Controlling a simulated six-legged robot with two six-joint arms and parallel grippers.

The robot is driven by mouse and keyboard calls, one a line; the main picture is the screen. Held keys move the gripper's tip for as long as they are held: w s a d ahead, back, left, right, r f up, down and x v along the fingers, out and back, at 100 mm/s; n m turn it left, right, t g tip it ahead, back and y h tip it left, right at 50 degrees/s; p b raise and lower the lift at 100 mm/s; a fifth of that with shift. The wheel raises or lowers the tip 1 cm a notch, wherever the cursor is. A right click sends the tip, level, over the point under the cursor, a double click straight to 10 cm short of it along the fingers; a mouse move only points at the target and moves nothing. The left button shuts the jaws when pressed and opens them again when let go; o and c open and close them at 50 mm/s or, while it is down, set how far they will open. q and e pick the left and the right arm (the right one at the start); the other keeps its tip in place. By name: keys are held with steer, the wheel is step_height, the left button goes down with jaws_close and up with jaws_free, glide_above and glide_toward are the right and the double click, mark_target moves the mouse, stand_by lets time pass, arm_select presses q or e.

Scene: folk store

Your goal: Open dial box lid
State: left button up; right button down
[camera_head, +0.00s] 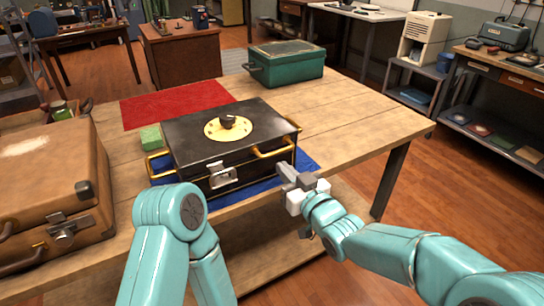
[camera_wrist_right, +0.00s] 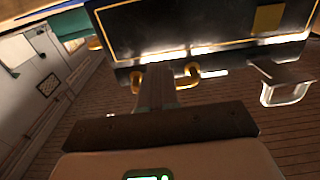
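The dial box (camera_head: 190,145) is black with brass trim and sits on a blue mat (camera_head: 310,161) on the wooden table. Its lid is down, with a round yellow dial (camera_head: 213,130) and a dark knob on top. A silver latch (camera_head: 222,174) is at its front, with brass handles (camera_head: 275,149) at the sides. My right gripper (camera_head: 285,172) is by the box's right front corner, below the handle. In the right wrist view its fingers (camera_wrist_right: 158,88) look together, with brass parts showing on both sides; whether they touch is unclear. My left gripper is out of view.
A brown suitcase (camera_head: 50,180) stands close on the left. A green sponge-like block (camera_head: 150,138), a red cloth (camera_head: 175,102) and a green metal case (camera_head: 288,66) lie behind the box. The table (camera_head: 350,118) is clear to the right.

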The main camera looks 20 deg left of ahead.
mark_target(271, 146)
steer(key=shift+p+x, duration=0.3)
steer(key=shift+x, duration=1.9)
steer(key=shift+s+d, duration=0.1)
steer(key=shift+d, duration=0.05)
steer(key=shift+s+d+b, duration=0.15)
steer(key=shift+d+b, duration=0.05)
steer(key=shift+b, duration=0.35)
steer(key=shift+r, duration=0.1)
steer(key=shift+r+p, duration=0.7)
steer(key=shift+r, duration=0.55)
steer(key=shift+a+r+p, duration=0.1)
steer(key=shift+r+p, duration=0.65)
steer(key=shift+r, duration=0.55)
